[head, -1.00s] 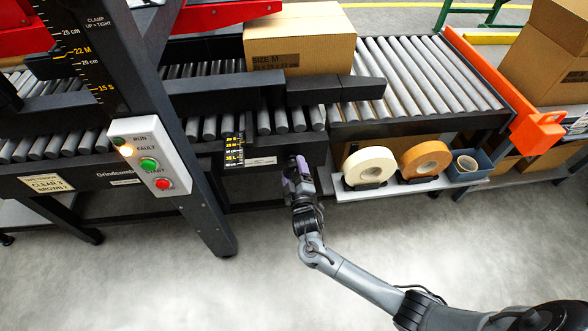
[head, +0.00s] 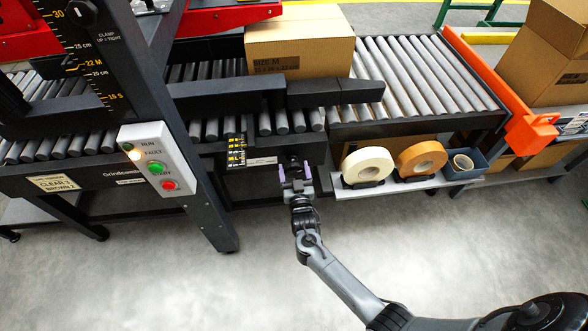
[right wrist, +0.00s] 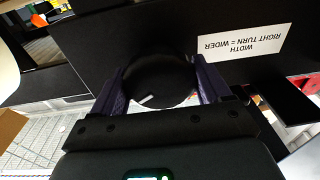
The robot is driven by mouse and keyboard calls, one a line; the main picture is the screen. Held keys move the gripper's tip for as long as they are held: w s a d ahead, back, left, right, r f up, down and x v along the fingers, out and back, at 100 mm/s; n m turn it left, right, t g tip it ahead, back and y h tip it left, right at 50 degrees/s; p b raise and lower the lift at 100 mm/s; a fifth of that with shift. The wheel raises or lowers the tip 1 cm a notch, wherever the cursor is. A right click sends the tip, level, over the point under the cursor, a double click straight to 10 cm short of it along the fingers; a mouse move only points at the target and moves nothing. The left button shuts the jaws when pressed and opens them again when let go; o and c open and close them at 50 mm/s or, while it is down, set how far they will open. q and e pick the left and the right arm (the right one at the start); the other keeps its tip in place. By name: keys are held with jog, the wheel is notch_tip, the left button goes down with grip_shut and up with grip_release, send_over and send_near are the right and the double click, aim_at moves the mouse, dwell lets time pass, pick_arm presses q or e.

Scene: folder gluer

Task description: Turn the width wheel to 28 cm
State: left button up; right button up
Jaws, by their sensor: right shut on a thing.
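The black width wheel (right wrist: 160,82) fills the space between the fingers of my right gripper (right wrist: 165,92) in the right wrist view. A small white mark shows on its face. My right gripper is shut on the wheel, and in the head view the gripper (head: 296,182) is at the machine's front rail. A label (right wrist: 258,48) beside the wheel reads "WIDTH RIGHT TURN = WIDER", upside down in that view. A black width scale (head: 236,150) with yellow marks lies above and left of the gripper; its reading is too small to tell. My left gripper is not in view.
A size M carton (head: 300,48) sits on the rollers behind a dark guide rail (head: 300,93). A control panel (head: 152,160) is on the upright post at left. Tape rolls (head: 367,163) stand on a shelf right of the gripper. The floor in front is clear.

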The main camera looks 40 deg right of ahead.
jog(key=m, duration=0.5)
jog(key=shift+h+p, duration=0.3)
jog(key=shift+p, duration=0.05)
jog(key=shift+m, duration=0.4)
jog(key=o, duration=1)
